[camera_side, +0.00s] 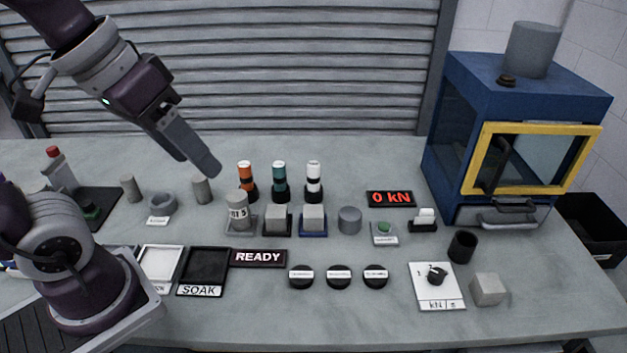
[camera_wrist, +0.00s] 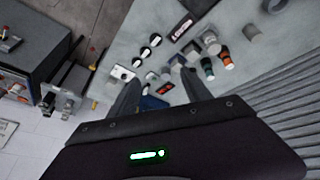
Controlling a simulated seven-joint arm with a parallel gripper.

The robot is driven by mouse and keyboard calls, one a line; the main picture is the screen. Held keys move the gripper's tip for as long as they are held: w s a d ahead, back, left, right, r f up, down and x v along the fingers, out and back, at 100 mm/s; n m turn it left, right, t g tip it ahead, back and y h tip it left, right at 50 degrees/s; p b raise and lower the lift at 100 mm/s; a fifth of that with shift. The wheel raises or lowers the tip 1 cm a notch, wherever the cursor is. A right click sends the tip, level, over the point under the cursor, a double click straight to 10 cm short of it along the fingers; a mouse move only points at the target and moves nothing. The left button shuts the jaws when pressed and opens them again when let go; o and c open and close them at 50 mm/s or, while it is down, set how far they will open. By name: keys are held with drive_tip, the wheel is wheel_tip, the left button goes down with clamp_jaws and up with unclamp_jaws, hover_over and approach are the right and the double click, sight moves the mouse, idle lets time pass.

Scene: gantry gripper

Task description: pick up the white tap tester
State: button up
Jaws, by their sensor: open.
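The white tap tester (camera_side: 313,178) stands upright on the bench in the side view, with a white top and a dark base. It is the rightmost of three similar testers. The teal one (camera_side: 279,177) and the orange one (camera_side: 246,176) stand to its left. My gripper (camera_side: 203,164) is open and empty, up and to the left of the testers, apart from them. In the wrist view my gripper (camera_wrist: 158,78) shows two spread fingers. The teal and orange testers lie right of the right finger there; the white one is not clearly made out, perhaps behind that finger.
Grey blocks on stands (camera_side: 313,215) sit just in front of the testers. A red "0 kN" display (camera_side: 390,198) is to their right. A blue cabinet with a yellow-framed door (camera_side: 520,130) stands at the right. A shutter (camera_side: 270,70) rises behind the bench.

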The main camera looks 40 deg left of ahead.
drive_tip(key=w+a+n+g+h, duration=0.1)
drive_tip(key=w+a+n+g, duration=0.2)
drive_tip(key=w, duration=1)
drive_tip(key=n+g+y, duration=0.1)
drive_tip(key=n+g, duration=0.1)
drive_tip(key=n, duration=0.5)
hover_over(314, 178)
drive_tip(key=a, duration=0.2)
wheel_tip(314, 178, down, 19)
drive_tip(key=shift+w, duration=0.1)
drive_tip(key=shift+y, duration=0.4)
drive_tip(key=f, duration=0.1)
drive_tip(key=w+f, duration=0.1)
drive_tip(key=f, duration=0.2)
drive_tip(key=shift+w+a+f, duration=0.15)
drive_tip(key=shift+a+f, duration=0.1)
drive_tip(key=f, duration=0.5)
drive_tip(key=d+f, duration=0.1)
drive_tip(key=f, duration=0.1)
drive_tip(key=shift+f, duration=0.2)
clamp_jaws()
